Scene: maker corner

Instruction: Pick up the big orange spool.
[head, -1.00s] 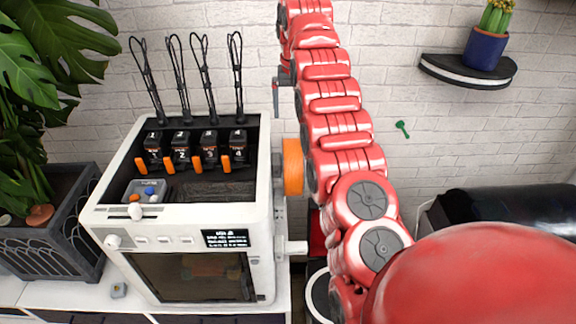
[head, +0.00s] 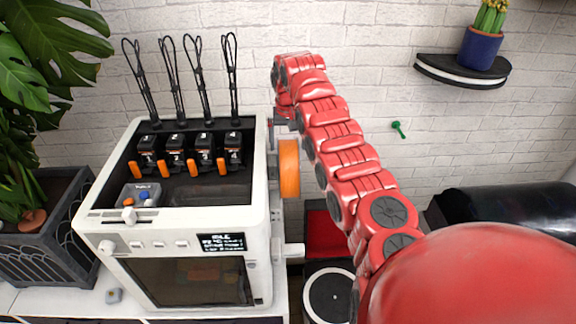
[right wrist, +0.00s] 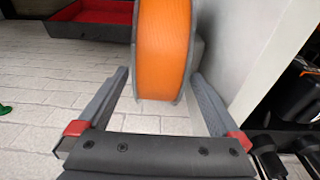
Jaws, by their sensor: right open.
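The big orange spool (head: 289,168) hangs on the right side of the white printer (head: 262,215), edge-on in the head view. In the right wrist view the spool (right wrist: 162,50) fills the top middle. My right gripper (head: 281,130) is just above the spool in the head view, pointing down, its fingers small and partly hidden. In the right wrist view my right gripper (right wrist: 158,78) is open, with one finger on each side of the spool's near edge. A gap shows at the left finger; contact at the right finger is hard to tell. My left gripper is out of view.
The printer's side wall stands close to the spool. A red-lined tray (head: 322,238) and a round black disc (head: 330,293) lie below to the right. Black cable loops (head: 231,75) rise above the printer. A wall shelf (head: 462,73) holds a cactus pot.

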